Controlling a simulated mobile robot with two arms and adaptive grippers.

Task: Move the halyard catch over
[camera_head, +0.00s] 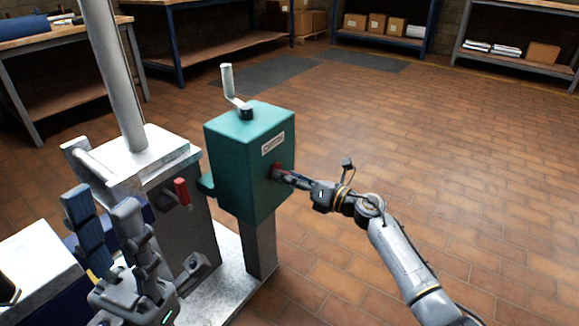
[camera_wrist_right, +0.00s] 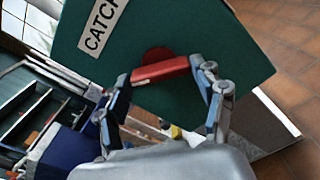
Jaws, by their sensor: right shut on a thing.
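The halyard catch is a red lever (camera_wrist_right: 160,71) on a round red pivot (camera_wrist_right: 157,56), on the side of a green box (camera_head: 248,165) under a CATCH label (camera_wrist_right: 103,24). My right gripper (camera_head: 280,172) reaches it from the right; in the right wrist view its fingers (camera_wrist_right: 163,77) are shut on the lever's two ends. In the head view the fingers hide most of the lever. My left gripper (camera_head: 101,198) is open and empty at the lower left, in front of the mast base.
A crank handle (camera_head: 229,85) stands on top of the green box. The mast (camera_head: 115,75) rises from a metal base with another red handle (camera_head: 181,191). Workbenches and shelves line the back. The tiled floor (camera_head: 430,150) to the right is clear.

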